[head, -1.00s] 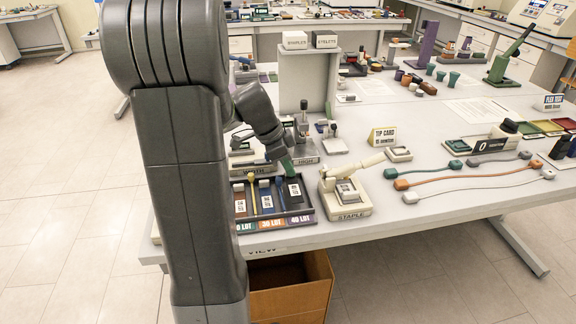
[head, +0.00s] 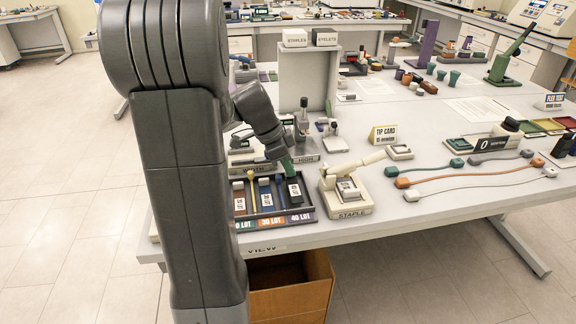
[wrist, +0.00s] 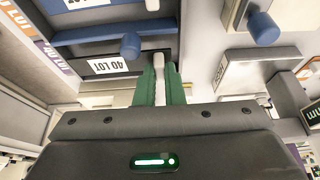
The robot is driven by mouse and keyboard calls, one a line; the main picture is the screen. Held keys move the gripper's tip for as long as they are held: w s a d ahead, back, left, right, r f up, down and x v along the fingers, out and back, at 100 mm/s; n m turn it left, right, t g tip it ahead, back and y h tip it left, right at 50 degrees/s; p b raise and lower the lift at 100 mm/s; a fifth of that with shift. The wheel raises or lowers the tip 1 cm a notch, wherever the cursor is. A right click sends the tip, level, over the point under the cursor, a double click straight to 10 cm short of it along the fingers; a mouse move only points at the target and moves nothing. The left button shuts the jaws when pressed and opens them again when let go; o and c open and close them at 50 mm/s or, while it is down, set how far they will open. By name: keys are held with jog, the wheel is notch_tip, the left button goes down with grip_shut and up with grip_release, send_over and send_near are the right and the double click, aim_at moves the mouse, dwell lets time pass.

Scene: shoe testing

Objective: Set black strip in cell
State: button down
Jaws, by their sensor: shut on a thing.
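The black strip (head: 293,199) with a white 40 LOT label is at the right-hand cell of the tray (head: 311,217), above the purple 40 LOT tag. In the wrist view the black strip (wrist: 80,68) lies left of the fingers. I cannot tell whether it rests on the cell floor or hangs slightly above it. My gripper (wrist: 160,88) has green fingers shut on a pale grey peg, apparently the strip's grip. In the head view my gripper (head: 287,166) is at the strip's far end.
A blue strip (head: 265,183) and an orange-brown strip (head: 239,186) occupy the other cells. A cream stapler (head: 345,195) stands close right of the tray. Grey fixtures (head: 306,140) stand behind it.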

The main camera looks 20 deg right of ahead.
jog(key=shift+f+b, duration=1)
jog(key=shift+f, duration=0.1)
jog(key=c, duration=1.5)
grip_release()
jog(key=shift+r, duration=0.1)
jog(key=shift+o, duration=0.2)
jog(key=shift+w+r, duration=0.1)
jog(key=shift+r, duration=0.15)
jog(key=s+v, duration=0.1)
jog(key=v, duration=1.2)
jog(key=shift+w+a+p, duration=0.15)
jog(key=shift+w+p, duration=0.15)
jog(key=shift+w, duration=0.05)
jog(key=x, duration=1.2)
jog(key=shift+f+b, duration=0.2)
jog(key=shift+b, duration=0.1)
